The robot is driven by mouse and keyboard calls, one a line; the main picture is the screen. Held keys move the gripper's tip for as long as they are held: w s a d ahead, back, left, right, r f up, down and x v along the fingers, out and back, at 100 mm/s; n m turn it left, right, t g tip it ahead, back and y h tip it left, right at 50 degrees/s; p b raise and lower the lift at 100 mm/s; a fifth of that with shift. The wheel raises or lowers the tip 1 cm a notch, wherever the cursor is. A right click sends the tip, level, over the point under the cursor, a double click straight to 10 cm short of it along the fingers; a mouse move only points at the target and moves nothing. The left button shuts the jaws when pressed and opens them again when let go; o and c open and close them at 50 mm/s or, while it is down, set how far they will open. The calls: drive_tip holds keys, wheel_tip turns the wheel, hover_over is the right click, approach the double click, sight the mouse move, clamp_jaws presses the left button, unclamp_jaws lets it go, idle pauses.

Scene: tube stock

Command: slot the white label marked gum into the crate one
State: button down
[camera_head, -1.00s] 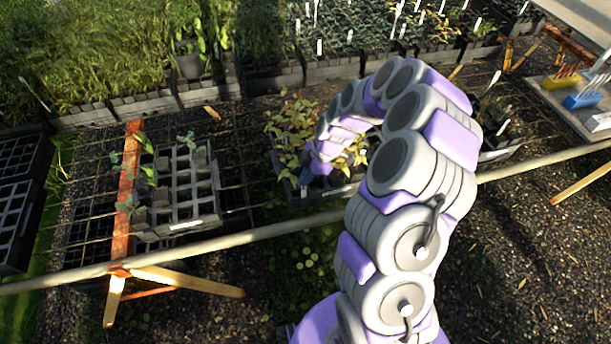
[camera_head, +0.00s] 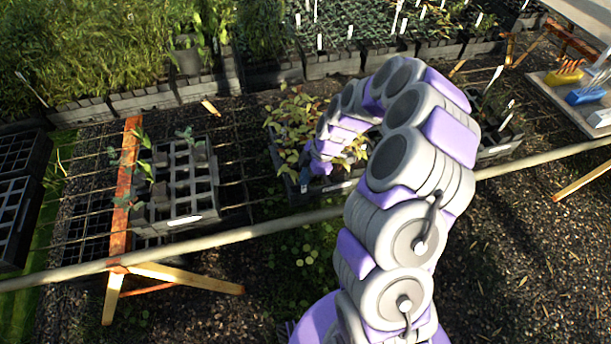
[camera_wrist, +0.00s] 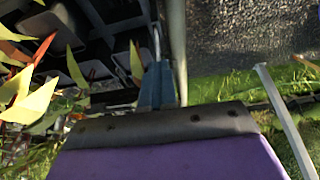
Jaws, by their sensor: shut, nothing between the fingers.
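My gripper (camera_wrist: 160,85) is shut and empty in the wrist view, its blue-grey fingers beside a dark crate (camera_wrist: 100,98) with square cells and yellow-green leaves. In the head view, the gripper is low at the front left of a dark crate (camera_head: 340,188) of yellow-leafed plants, partly hidden by leaves and my arm. A grey celled crate (camera_head: 205,221) with a few seedlings stands to the left, a white label (camera_head: 185,221) flat on its front. No writing is legible, so I cannot tell which label reads gum or which crate is one.
A pale rail (camera_head: 250,231) runs along the front of the mesh bench. A smaller planted crate (camera_head: 498,150) stands right of my arm. A shelf at the right holds a yellow block (camera_head: 565,76) and a blue block (camera_head: 585,95). Full trays with upright white tags line the back.

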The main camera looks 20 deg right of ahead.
drive_tip(key=shift+f+b, duration=0.3)
drive_tip(key=shift+b, duration=0.1)
drive_tip(key=c, duration=1.8)
unclamp_jaws()
drive_tip(key=shift+c, duration=0.2)
drive_tip(key=o, duration=0.5)
drive_tip(key=p+v, duration=0.3)
drive_tip(key=v, duration=1.4)
drive_tip(key=shift+d+r, duration=0.1)
drive_tip(key=shift+r, duration=0.1)
